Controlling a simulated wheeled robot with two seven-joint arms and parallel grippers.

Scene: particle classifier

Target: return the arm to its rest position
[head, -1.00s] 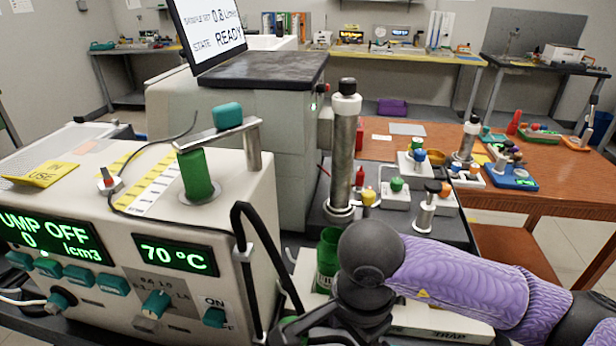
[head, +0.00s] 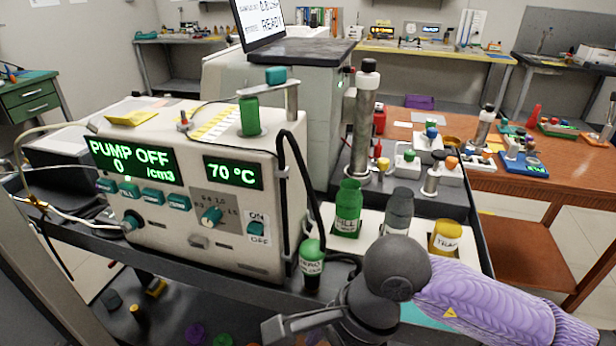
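My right arm comes in from the lower right with a purple patterned sleeve and a dark round wrist joint. Part of my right gripper (head: 292,324) shows at the bottom edge, in front of the cart's front edge and below a small green-capped bottle (head: 312,262). Its fingertips are partly cut off by the frame, so its opening is unclear, and I see nothing held in it. My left arm and gripper are not in view.
The pump unit (head: 225,262) reads PUMP OFF and 70 °C. Close behind my wrist stand a green bottle (head: 347,208), a dark grey bottle (head: 398,210) and a yellow bottle (head: 445,238). A steel column (head: 362,125) rises behind them. Purple and green items lie on a lower shelf.

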